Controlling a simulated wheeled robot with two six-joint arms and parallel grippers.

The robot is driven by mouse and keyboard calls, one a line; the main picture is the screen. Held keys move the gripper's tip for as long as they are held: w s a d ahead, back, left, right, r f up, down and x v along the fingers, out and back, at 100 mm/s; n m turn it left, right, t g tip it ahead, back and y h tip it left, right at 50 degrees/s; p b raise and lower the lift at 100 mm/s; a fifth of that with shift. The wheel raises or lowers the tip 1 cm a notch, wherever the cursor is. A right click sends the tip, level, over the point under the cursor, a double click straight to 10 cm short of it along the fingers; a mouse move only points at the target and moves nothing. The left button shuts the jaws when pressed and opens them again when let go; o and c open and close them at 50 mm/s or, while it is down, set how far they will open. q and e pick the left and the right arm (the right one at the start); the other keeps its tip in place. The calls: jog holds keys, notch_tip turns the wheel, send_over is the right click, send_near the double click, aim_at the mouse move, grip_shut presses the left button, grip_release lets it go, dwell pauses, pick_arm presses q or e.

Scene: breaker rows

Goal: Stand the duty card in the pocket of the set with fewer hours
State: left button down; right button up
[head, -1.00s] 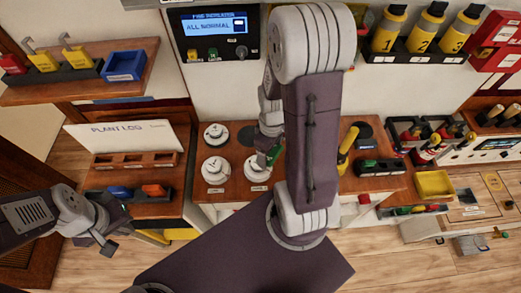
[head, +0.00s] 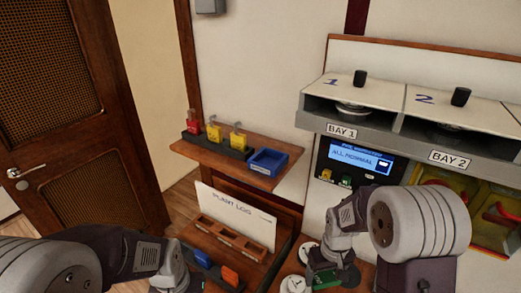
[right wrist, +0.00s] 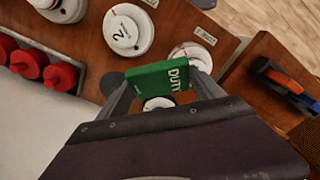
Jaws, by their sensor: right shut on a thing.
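The green duty card (head: 325,279), lettered "DUTY", is held by my right gripper (head: 335,272) low in the head view. In the right wrist view the card (right wrist: 160,79) is between the two fingers, above a wooden top. A white board marked "PLANT LOG" (head: 228,212) stands at left, with a wooden rack (head: 232,240) of several compartments before it. I cannot tell whether these are the pockets, and no hours figures are readable. My left gripper (head: 178,276) is partly cut off at the bottom edge; its jaws are unclear.
A wall shelf (head: 183,148) holds red and yellow padlocks and a blue tray (head: 268,161). A panel (head: 355,158) reads "ALL NORMAL". Bays 1 and 2 (head: 400,130) overhang at right. White round detectors (right wrist: 128,29) and red knobs (right wrist: 61,76) are near the card.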

jog(key=shift+s+d+r+m, duration=0.15)
jog(key=shift+s+m, duration=0.05)
jog(key=shift+m, duration=0.8)
dwell(0.3)
